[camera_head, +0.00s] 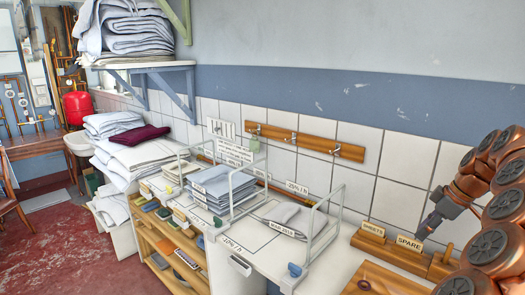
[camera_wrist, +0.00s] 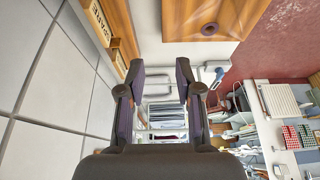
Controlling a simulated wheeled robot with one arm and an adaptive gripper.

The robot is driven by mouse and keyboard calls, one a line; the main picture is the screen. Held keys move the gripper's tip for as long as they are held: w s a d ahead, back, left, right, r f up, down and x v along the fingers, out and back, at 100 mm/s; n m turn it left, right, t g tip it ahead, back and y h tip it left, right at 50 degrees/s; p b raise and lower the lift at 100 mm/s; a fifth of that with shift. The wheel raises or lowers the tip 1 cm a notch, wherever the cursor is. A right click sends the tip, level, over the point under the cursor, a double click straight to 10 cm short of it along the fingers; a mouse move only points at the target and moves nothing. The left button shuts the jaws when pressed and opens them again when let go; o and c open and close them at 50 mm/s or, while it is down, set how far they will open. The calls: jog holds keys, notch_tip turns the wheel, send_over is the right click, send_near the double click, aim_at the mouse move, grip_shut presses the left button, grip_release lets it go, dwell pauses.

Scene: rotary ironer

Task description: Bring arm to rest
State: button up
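My gripper (camera_head: 424,230) shows at the right in the head view, at the end of my folded orange arm, close to the SPARE label (camera_head: 409,243). I cannot tell from these views whether it touches anything there. In the wrist view my gripper (camera_wrist: 156,66) has its two dark fingers spread apart with nothing held between them. Shelves and linen show in the gap beyond the fingers.
A white counter (camera_head: 266,255) holds wire racks, a blue-grey folded stack (camera_head: 219,186) and a grey folded cloth (camera_head: 287,217). Wooden blocks carry SHEETS (camera_head: 373,229) and SPARE labels. A tiled wall (camera_head: 350,190) runs behind. Red floor (camera_head: 80,245) lies open at left.

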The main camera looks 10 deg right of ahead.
jog(key=s+a+r+g, duration=0.1)
jog(key=s+a+g, duration=0.1)
jog(key=a, duration=1.2)
jog(key=s+a+r+g, duration=0.1)
jog(key=a, duration=1.3)
jog(key=s+a+f+m+g+h, duration=0.1)
jog(key=s+a+f+m, duration=0.1)
jog(key=s, duration=0.5)
jog(key=s+a+f+m+h, duration=0.1)
jog(key=s+a+f, duration=0.3)
jog(key=s, duration=0.4)
jog(key=s+a+f+m+g, duration=0.1)
jog(key=s+a+f+m, duration=0.2)
jog(key=s, duration=0.5)
jog(key=shift+s+a+f+m+g+h, duration=0.2)
jog(key=shift+a+f+m+g+h, duration=0.1)
jog(key=shift+a+f+m+h, duration=0.25)
